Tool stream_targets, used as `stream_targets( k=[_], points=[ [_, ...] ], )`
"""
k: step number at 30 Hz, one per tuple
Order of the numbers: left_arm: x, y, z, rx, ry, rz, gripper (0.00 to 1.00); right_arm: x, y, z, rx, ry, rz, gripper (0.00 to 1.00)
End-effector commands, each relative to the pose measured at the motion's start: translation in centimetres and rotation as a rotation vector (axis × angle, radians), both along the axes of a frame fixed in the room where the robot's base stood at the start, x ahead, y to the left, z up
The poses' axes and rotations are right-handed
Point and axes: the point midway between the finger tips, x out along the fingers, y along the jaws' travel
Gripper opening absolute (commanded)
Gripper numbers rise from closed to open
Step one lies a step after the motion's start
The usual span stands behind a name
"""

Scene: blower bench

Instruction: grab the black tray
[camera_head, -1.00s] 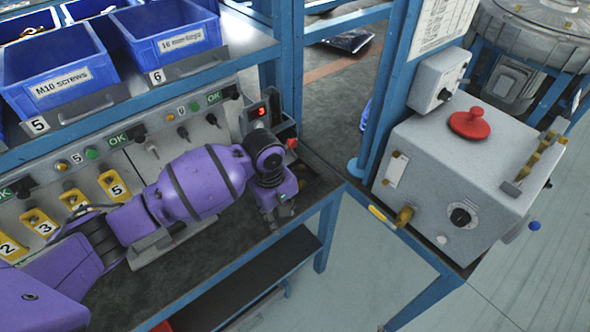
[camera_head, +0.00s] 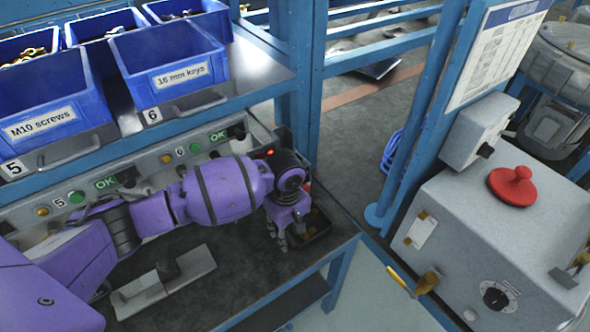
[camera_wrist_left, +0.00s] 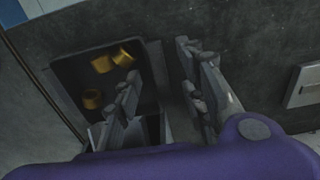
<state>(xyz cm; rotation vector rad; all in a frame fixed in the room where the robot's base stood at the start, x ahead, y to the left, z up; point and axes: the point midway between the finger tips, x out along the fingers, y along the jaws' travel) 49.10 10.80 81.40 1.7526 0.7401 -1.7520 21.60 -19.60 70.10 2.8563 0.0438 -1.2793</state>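The black tray (camera_head: 323,221) sits on the dark bench top near its right end and holds several small brass pieces. It also shows in the left wrist view (camera_wrist_left: 72,72), at the left. My left gripper (camera_head: 279,238) is at the tray's near left side and hides part of it. In the left wrist view its two fingers (camera_wrist_left: 160,75) are apart, with the tray's right wall between them. One finger is over the tray's inside and the other is outside. Contact with the wall cannot be told. My right gripper is in neither view.
A shelf with blue bins (camera_head: 165,62) hangs above my left arm. A control panel (camera_head: 150,165) runs behind it. A metal fixture (camera_head: 163,283) lies on the bench at the left. A blue post (camera_head: 405,125) and a grey box with a red button (camera_head: 513,186) stand at the right.

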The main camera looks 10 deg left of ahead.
Motion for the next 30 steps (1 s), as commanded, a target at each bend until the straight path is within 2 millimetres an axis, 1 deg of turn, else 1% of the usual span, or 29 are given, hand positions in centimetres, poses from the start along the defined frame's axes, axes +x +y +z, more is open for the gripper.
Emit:
stream_targets(
  k=[1,3,7,11,19,27,30],
  points=[
    [0.1,-0.1,-0.6,-0.001,-0.001,-0.001,0.38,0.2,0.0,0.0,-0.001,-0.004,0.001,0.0],
    [0.1,-0.1,-1.0,0.0,-0.001,-0.002,0.38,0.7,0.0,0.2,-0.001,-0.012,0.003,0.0],
    [0.1,-0.1,-1.2,-0.001,-0.004,-0.002,0.38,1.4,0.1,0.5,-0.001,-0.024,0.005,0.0],
    [0.2,-0.1,-1.1,-0.001,-0.004,-0.002,0.36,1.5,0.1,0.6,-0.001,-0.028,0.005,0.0],
    [0.2,-0.1,-1.1,-0.002,-0.005,-0.002,0.01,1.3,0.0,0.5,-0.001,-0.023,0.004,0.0],
    [0.2,-0.2,-1.0,-0.002,-0.006,-0.003,0.0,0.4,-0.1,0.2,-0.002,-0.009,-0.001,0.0],
    [0.2,-0.1,-1.0,-0.002,-0.006,-0.002,0.0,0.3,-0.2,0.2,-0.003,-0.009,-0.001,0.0]
  ],
)
